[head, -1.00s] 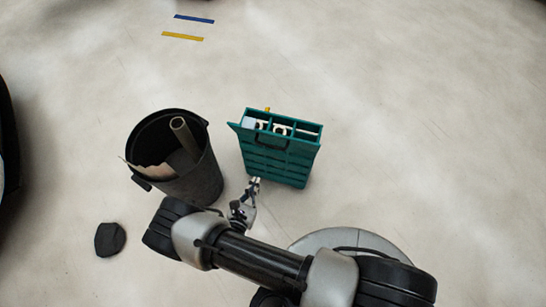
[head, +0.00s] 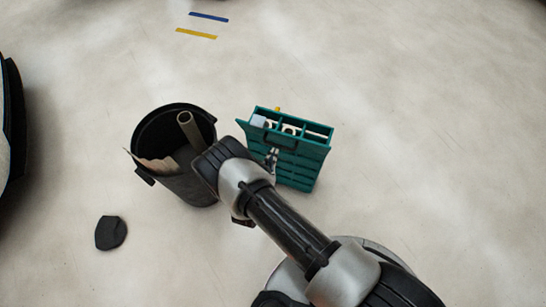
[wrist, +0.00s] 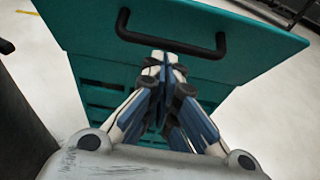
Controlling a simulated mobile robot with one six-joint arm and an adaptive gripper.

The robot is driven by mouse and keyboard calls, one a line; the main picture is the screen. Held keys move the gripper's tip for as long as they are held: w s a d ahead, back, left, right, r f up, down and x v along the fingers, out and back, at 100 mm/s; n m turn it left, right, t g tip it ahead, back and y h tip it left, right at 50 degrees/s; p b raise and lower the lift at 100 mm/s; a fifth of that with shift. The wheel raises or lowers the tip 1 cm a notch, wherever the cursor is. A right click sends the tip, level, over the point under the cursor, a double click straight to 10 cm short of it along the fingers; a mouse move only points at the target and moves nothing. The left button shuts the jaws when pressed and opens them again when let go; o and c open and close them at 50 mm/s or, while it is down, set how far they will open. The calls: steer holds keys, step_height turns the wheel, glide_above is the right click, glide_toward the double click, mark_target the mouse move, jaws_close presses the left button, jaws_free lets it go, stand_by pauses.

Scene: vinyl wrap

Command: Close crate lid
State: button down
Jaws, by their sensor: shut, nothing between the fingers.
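The teal crate (head: 300,178) stands on the floor in the head view. Its top is open and shows compartments with white items inside. The teal lid (head: 313,150) is on the crate's near side, tilted outward, with a black handle (head: 281,143). In the wrist view the lid (wrist: 258,38) fills the upper middle, and its handle (wrist: 172,40) runs across it. My gripper (head: 272,153) is shut and empty at the lid's near face. In the wrist view my gripper (wrist: 164,62) has its fingertips just below the handle bar; I cannot tell whether they touch the lid.
A black bin (head: 180,190) with a tube and scraps stands close left of the crate. A dark flat piece (head: 111,232) lies on the floor at lower left. Blue (head: 209,17) and yellow (head: 196,33) strips lie farther back. Floor right of the crate is clear.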

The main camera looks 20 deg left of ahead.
steer(key=shift+w+r, duration=0.15)
steer(key=shift+r, duration=0.05)
stand_by(0.3)
